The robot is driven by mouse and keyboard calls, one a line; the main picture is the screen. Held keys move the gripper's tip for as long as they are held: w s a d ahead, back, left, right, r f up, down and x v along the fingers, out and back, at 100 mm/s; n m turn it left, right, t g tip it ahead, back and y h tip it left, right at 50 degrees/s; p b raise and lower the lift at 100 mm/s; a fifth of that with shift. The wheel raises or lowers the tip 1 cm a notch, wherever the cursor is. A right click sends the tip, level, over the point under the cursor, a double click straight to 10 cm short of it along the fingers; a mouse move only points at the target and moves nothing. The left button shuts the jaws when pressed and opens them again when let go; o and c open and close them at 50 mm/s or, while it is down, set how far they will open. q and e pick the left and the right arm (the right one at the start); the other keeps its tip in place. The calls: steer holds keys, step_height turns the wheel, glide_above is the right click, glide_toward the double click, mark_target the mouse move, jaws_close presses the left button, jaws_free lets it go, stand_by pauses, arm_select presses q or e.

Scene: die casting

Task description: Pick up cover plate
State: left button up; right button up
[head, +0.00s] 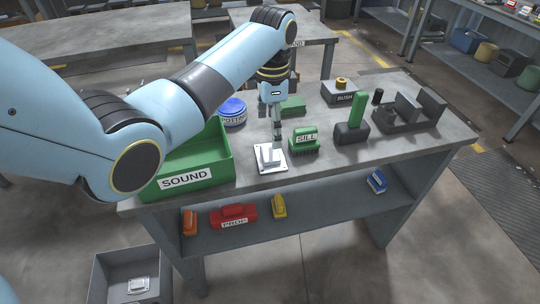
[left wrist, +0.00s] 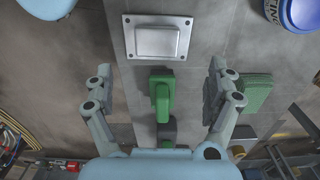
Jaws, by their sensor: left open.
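The cover plate (head: 270,158) is a silvery square plate with a raised middle and corner holes. It lies flat near the front edge of the grey bench, right of the green SOUND bin. In the left wrist view the cover plate (left wrist: 156,37) lies beyond my fingertips, not between them. My left gripper (head: 277,136) points down above the bench, close behind the plate; its fingers look narrow from here. In the left wrist view the left gripper (left wrist: 161,82) is spread wide and empty. My right gripper is not in view.
The green SOUND bin (head: 185,180) stands left of the plate. A green SILL block (head: 303,139) stands close on the right, with a blue tub (head: 232,112) behind. Further right are a BUSH box (head: 340,93) and a dark fixture (head: 412,112). A floor box (head: 110,260) holds another metal part.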

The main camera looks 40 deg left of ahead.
mark_target(270, 152)
arm_select(q)
step_height(270, 152, down, 2)
steer(key=shift+f, duration=0.1)
steer(key=f, duration=0.4)
steer(key=shift+s+f, duration=0.2)
steer(key=shift+s, duration=0.2)
steer(key=shift+f, duration=0.45)
steer(key=c, duration=1.8)
